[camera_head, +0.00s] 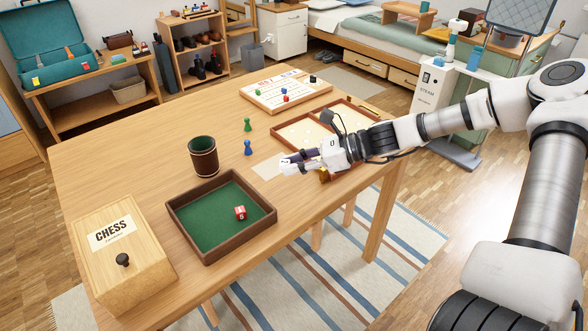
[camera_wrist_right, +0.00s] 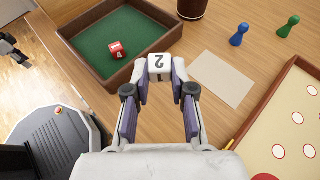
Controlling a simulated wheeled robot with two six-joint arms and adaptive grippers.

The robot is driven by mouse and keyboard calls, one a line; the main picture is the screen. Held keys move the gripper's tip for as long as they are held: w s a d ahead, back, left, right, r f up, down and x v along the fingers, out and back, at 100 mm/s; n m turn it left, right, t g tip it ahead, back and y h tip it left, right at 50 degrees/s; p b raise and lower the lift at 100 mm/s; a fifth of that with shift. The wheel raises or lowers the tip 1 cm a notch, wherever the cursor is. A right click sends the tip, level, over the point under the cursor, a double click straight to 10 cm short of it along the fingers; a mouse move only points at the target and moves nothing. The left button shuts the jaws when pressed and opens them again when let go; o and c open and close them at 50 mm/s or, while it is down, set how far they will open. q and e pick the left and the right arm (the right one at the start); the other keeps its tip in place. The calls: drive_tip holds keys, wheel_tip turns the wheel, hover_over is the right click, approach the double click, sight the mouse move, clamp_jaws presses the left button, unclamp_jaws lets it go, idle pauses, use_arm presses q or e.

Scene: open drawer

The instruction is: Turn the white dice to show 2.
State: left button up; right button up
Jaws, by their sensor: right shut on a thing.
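The white dice (camera_wrist_right: 160,64) sits between the fingertips of my right gripper (camera_wrist_right: 159,72) in the wrist view. One of its faces shows a 2 and the face below that in the picture shows a 1; the other faces are hidden. My right gripper is shut on it. In the head view the right gripper (camera_head: 284,165) is over the table near a pale paper card (camera_head: 266,170), and the dice is too small to read there. My left gripper is not seen.
A green-lined tray (camera_head: 185,222) holds a red dice (camera_head: 240,212). A dark cup (camera_head: 203,157), blue pawn (camera_head: 248,148) and green pawn (camera_head: 248,125) stand beyond it. Game boards lie at the far right, and a chess box (camera_head: 131,268) is at the front left.

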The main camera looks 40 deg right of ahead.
sight(294, 195)
drive_tip(key=shift+f+b, duration=3.15)
drive_tip(key=shift+f, duration=0.35)
drive_tip(key=o, duration=0.9)
drive_tip(key=shift+r, duration=0.15)
wheel_tip(294, 195, up, 10)
